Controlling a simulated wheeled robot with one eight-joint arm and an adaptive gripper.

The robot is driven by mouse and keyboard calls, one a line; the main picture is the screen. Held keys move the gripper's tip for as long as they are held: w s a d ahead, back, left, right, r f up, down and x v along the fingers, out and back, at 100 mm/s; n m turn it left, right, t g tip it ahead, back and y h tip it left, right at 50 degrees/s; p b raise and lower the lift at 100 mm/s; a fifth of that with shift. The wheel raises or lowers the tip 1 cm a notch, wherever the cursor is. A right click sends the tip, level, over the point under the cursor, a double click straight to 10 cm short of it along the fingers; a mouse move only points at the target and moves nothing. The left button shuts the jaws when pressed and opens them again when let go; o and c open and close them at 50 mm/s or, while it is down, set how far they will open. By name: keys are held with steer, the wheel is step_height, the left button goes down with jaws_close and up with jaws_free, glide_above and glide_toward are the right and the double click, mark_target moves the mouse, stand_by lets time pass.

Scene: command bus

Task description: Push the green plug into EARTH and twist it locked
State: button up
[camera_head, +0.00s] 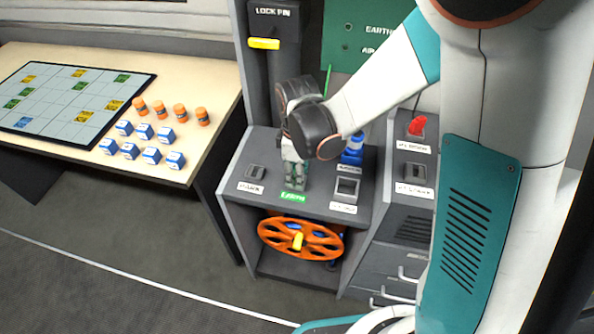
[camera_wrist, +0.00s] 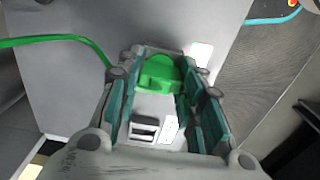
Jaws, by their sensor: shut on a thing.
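My gripper (camera_head: 294,178) points down at the grey console top (camera_head: 318,200), just behind a small green label (camera_head: 292,197) whose text is too small to read surely. In the wrist view the green plug (camera_wrist: 158,74) sits between the fingertips of my gripper (camera_wrist: 163,80), which is shut on it. A green cable (camera_wrist: 45,39) runs off to the left there; a thin green line (camera_head: 327,80) rises behind the gripper in the head view. My gripper hides the plug and the spot below it in the head view, so I cannot tell how deep the plug sits.
A square socket (camera_head: 347,186) lies to the right, another fitting (camera_head: 256,171) to the left. A red knob (camera_head: 416,127) is further right. An orange reel (camera_head: 300,238) hangs below. A table (camera_head: 205,148) with blocks stands left.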

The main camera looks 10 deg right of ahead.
steer(key=m, duration=0.4)
stand_by(0.4)
steer(key=shift+m+b, duration=0.4)
steer(key=shift+m, duration=1.6)
steer(key=shift+m, duration=1)
steer(key=o, duration=1.1)
steer(key=shift+o, duration=0.2)
